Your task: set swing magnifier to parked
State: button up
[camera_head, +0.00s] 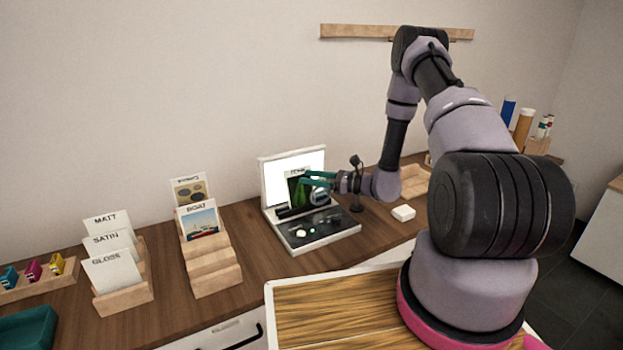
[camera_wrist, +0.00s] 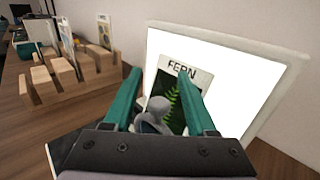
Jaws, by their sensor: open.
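The swing magnifier appears to be the round lens (camera_head: 319,195) just under my gripper, in front of the lit panel. A dark post (camera_head: 356,186) with a knob on top stands to its right; my gripper hides any link between them. My gripper (camera_head: 304,178) has teal fingers and is open, reaching left across the front of the panel. In the wrist view my gripper (camera_wrist: 160,76) has a rounded grey part (camera_wrist: 153,112) between its fingers. I cannot tell whether they touch it.
The white lit panel (camera_head: 279,178) holds a FERN card (camera_head: 295,190), also in the wrist view (camera_wrist: 170,76). Its base (camera_head: 325,235) carries small dark and light parts. A wooden rack (camera_head: 213,272) with a BOAT card stands left. A small white block (camera_head: 403,213) lies right.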

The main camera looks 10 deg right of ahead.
grip_shut()
dwell(1.4)
